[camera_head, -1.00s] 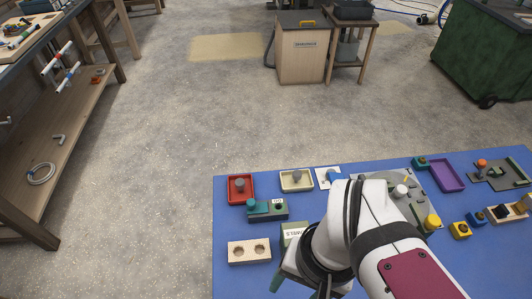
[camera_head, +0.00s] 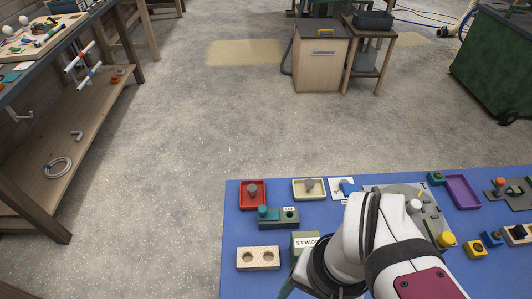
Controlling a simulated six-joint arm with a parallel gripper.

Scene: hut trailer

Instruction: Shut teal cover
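A box labelled DOWELS (camera_head: 305,240) stands on the blue table, partly hidden behind my arm. A dark green edge (camera_head: 286,288) shows low beside my arm, below this box; I cannot tell whether it is the teal cover. A small teal round piece (camera_head: 264,212) sits at the left end of a dark green block that bears a small white label. My white arm bends over the near middle of the table. My gripper is not visible; the arm and the lower picture edge hide that area.
The blue table (camera_head: 238,225) also holds a red tray (camera_head: 244,200), a cream tray (camera_head: 309,195), a wooden block with two holes (camera_head: 258,258), a purple tray (camera_head: 463,192) and several small blocks at right. Bare blue surface shows at the left edge. A workbench stands far left.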

